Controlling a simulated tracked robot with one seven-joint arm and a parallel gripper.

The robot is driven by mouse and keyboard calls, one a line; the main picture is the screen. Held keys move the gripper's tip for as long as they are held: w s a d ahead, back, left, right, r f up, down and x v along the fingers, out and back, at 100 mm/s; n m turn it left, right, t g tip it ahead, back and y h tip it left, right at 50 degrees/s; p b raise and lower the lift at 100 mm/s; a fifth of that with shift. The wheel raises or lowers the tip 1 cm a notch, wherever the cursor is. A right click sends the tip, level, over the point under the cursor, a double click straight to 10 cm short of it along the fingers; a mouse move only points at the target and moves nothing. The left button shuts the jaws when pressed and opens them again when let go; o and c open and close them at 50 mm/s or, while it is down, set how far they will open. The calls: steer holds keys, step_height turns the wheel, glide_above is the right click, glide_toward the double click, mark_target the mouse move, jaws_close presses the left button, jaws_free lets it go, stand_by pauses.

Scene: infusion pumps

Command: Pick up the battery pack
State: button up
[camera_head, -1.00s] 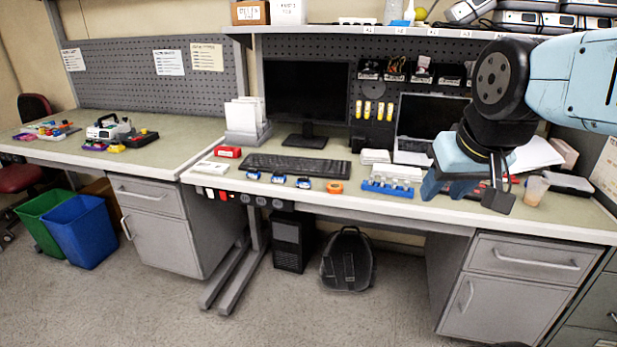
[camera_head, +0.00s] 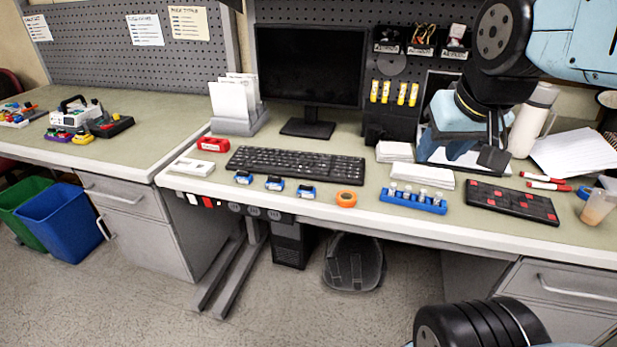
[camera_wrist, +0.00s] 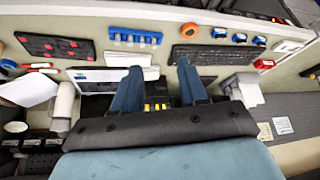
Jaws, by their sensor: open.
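No item is clearly marked as the battery pack. Several small yellow upright pieces (camera_head: 394,93) stand in a black holder beside the monitor. They also show in the wrist view (camera_wrist: 158,106), between and beyond the fingers. A red block (camera_head: 213,144) and a white block (camera_head: 192,166) lie left of the keyboard, and three small blue-and-white items (camera_head: 275,183) lie in front of it. I cannot tell which is the battery pack. My gripper (camera_head: 458,140) is above the desk's right part, near the laptop. In the wrist view my gripper (camera_wrist: 160,64) is open, with nothing held.
The keyboard (camera_head: 295,162), orange tape roll (camera_head: 346,199), blue rack (camera_head: 413,200) and black board with red squares (camera_head: 512,202) line the desk front. The monitor (camera_head: 310,66) stands behind. A white flask (camera_head: 531,118) and a cup (camera_head: 598,207) are at right.

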steer(key=shift+w+a, duration=0.15)
steer(key=shift+a, duration=0.1)
steer(key=shift+o, duration=1.3)
steer(key=shift+w+a, duration=0.1)
steer(key=o, duration=0.5)
steer(key=shift+m+g, duration=0.4)
steer(key=w+a, duration=0.1)
steer(key=w, duration=0.1)
steer(key=w+a+f, duration=0.1)
steer(key=w, duration=0.1)
steer(key=w+a, duration=0.1)
steer(key=w, duration=0.1)
steer(key=shift+w+f, duration=0.15)
steer(key=shift+f, duration=0.15)
steer(key=shift+o, duration=0.2)
steer(key=m+h, duration=0.1)
steer(key=m, duration=0.1)
glide_toward(306, 185)
steer(key=shift+g, duration=0.3)
steer(key=x, duration=0.5)
steer(key=shift+a+f, duration=0.1)
steer(key=shift+a, duration=0.15)
steer(key=x, duration=0.3)
steer(key=shift+w+d+f, duration=0.15)
steer(key=shift+w+d, duration=0.15)
steer(key=shift+d, duration=0.05)
steer(key=shift+x, duration=0.85)
